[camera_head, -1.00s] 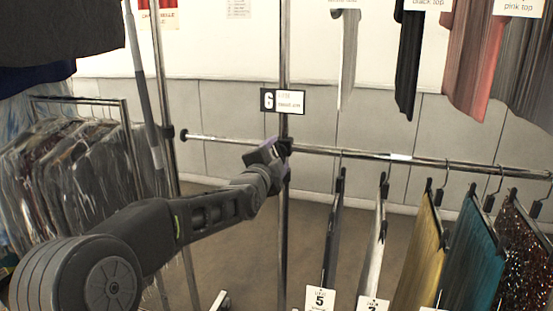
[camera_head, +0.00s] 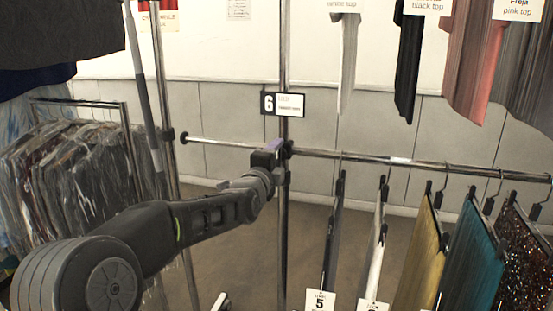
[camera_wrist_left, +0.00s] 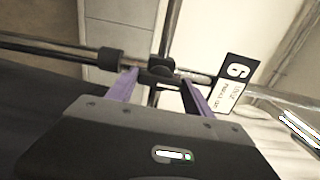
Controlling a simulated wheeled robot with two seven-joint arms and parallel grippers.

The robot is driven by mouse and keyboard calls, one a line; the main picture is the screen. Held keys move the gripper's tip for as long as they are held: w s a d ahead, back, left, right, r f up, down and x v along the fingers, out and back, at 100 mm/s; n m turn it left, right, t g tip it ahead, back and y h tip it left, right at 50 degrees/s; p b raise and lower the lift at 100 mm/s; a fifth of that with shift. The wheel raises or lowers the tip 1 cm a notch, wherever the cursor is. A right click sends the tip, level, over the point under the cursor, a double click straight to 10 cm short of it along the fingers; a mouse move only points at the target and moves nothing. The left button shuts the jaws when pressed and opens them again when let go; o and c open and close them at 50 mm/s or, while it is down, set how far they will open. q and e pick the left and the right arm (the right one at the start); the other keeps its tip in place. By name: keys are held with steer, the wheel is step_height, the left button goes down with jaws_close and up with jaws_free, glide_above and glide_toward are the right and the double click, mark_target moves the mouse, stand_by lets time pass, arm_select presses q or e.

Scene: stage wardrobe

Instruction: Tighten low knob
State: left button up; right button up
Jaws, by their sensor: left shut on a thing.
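The black low knob (camera_wrist_left: 160,71) sits at the joint of the chrome upright post (camera_head: 283,225) and the low horizontal rail (camera_head: 325,154). My left gripper (camera_head: 280,146) reaches in from the left at that joint. In the left wrist view its purple fingers (camera_wrist_left: 160,79) stand on both sides of the knob, and the gripper is shut on it. In the head view the hand and fingers partly hide the knob. My right gripper is in neither view.
Garments on hangers, such as a teal one (camera_head: 475,255), hang from the rail at right. Bagged clothes (camera_head: 75,175) fill a rack at left. Tops (camera_head: 478,60) hang above.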

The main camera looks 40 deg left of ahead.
arm_select(q)
steer(key=o, duration=1.4)
steer(key=shift+c, duration=0.2)
steer(key=b+v, duration=0.1)
steer(key=v, duration=0.6)
steer(key=shift+s+d, duration=0.15)
steer(key=shift+s, duration=0.2)
